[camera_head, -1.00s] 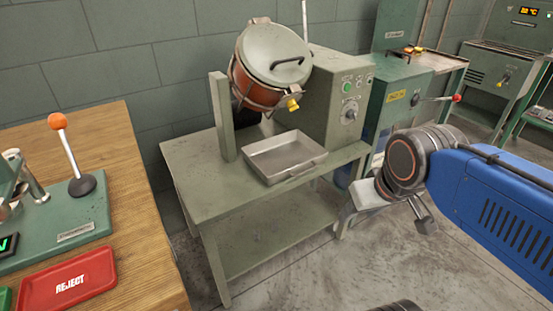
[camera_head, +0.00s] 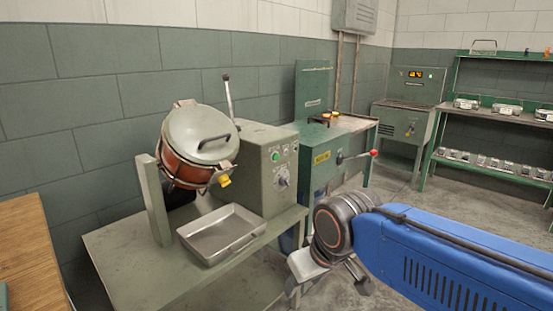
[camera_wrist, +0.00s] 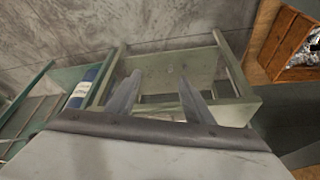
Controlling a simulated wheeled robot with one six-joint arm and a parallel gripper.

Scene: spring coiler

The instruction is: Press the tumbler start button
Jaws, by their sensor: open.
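The tumbler (camera_head: 190,150) is a copper-coloured drum with a grey-green lid and black handle, tilted on its stand. To its right is the grey-green control box (camera_head: 247,172). A green button (camera_head: 275,157) sits on the upper part of its panel, above a round dial (camera_head: 283,181); the labels are too small to read. My gripper (camera_head: 332,284) is low and right of the panel, clear of the button, pointing down. In the wrist view my gripper (camera_wrist: 160,84) shows two spread fingers with nothing between them, and no button.
A metal tray (camera_head: 222,234) lies on the tumbler's bench (camera_head: 130,262). A green machine (camera_head: 320,155) with a red-knobbed lever (camera_head: 374,153) stands beyond the control box. A wooden table (camera_head: 30,245) is at the left. Shelves (camera_head: 500,115) stand at the right. Floor shows between bench and shelves.

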